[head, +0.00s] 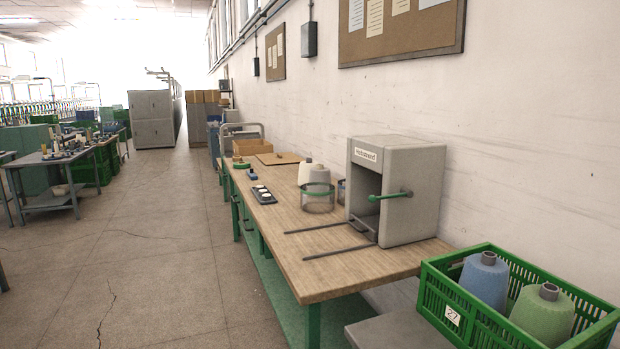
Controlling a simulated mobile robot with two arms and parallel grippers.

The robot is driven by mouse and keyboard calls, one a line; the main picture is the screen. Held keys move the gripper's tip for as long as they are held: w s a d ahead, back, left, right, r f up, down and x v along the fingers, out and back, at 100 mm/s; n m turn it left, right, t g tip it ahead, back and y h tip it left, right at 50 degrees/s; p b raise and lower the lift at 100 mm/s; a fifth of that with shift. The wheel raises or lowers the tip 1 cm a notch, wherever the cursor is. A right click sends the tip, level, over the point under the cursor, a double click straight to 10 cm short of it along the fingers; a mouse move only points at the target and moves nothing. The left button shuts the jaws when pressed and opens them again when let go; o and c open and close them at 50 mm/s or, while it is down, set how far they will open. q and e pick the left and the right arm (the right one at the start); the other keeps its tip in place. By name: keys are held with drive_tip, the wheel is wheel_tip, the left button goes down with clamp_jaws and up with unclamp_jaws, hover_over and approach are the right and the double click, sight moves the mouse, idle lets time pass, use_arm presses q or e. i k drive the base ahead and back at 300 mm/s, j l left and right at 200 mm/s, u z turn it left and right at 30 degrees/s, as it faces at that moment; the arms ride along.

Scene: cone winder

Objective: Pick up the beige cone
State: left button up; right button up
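A cream-beige cone (304,170) stands upright on the wooden workbench (345,268), towards its wall side. A grey cone (319,177) in front of it hides part of its right side. The grey cone sits in or behind a round wire basket (318,202); I cannot tell which. Neither of my grippers is in view.
A grey box machine (408,205) with a green handle stands on the bench, two dark rails reaching left from it. A dark tray (263,196) with white pieces lies further back. A green crate (468,325) holds blue and green cones at front right. The left aisle is clear.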

sight(305, 167)
drive_tip(key=i+j+u, duration=0.6)
drive_tip(key=i, duration=0.3)
drive_tip(key=i+j+u, duration=0.1)
drive_tip(key=i+u, duration=0.15)
drive_tip(key=i, duration=0.25)
drive_tip(key=i+u, duration=0.3)
drive_tip(key=i, duration=0.2)
drive_tip(key=i+j+z, duration=0.1)
drive_tip(key=i+z, duration=0.15)
drive_tip(key=i, duration=0.2)
drive_tip(key=i+j+z, duration=0.2)
drive_tip(key=i, duration=0.3)
drive_tip(key=i+j+z, duration=0.25)
drive_tip(key=i, duration=0.2)
drive_tip(key=i+j+z, duration=0.2)
drive_tip(key=i, duration=0.2)
